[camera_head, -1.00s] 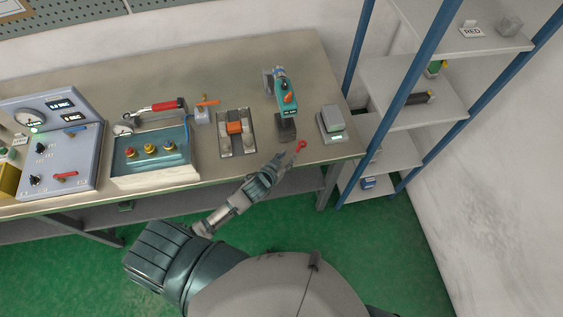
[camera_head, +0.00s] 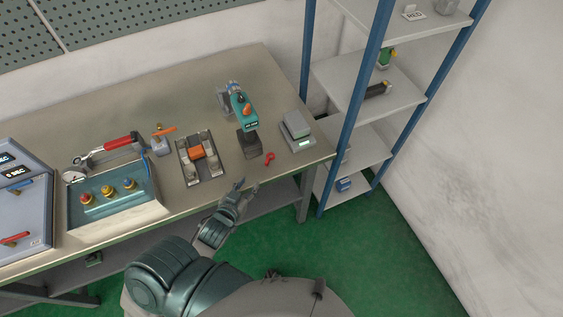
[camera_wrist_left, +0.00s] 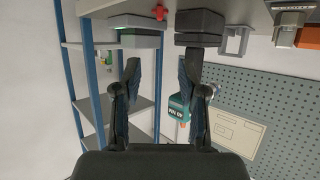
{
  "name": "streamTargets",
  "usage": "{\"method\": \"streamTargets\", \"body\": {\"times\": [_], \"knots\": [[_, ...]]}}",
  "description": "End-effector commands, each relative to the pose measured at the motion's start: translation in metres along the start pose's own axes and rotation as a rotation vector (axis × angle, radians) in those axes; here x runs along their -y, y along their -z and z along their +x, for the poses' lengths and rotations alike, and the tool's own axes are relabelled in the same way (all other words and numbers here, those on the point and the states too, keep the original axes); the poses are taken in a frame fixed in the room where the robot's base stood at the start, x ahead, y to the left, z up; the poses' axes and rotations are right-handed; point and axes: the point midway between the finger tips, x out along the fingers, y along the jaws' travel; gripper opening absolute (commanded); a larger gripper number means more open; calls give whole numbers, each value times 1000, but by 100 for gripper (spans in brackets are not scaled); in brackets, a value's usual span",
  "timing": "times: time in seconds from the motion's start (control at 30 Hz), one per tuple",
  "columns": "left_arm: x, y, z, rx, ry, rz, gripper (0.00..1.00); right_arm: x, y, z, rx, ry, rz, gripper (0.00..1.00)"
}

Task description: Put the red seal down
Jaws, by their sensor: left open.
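The red seal (camera_head: 269,158) lies on the grey bench (camera_head: 220,199) near its front edge, between a dark block (camera_head: 249,146) and a grey device with a pale top (camera_head: 297,131). It also shows at the top of the left wrist view (camera_wrist_left: 159,12). My left gripper (camera_head: 247,187) is open and empty at the bench's front edge, nearer to me than the seal and apart from it. Its two spread fingers also show in the left wrist view (camera_wrist_left: 162,60), with nothing between them. My right gripper is not in view.
A teal device (camera_head: 242,110) stands behind the dark block. Left of it are a fixture with an orange block (camera_head: 197,152) and a teal box with several knobs (camera_head: 112,203). A shelf with blue posts (camera_head: 353,110) stands at the bench's right end.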

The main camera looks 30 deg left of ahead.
Motion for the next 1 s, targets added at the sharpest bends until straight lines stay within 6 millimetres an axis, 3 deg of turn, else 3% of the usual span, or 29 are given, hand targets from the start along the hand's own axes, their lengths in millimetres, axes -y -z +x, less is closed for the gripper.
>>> {"method": "streamTargets", "body": {"times": [0.1,0.4,0.73,1.0], "knots": [[0,0,23,-6,0,2,42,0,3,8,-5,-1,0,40],[0,1,92,-3,-1,1,42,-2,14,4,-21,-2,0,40],[-1,-2,125,0,-1,0,42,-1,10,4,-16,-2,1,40],[-3,-7,164,-1,-2,0,42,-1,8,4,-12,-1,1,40]]}}
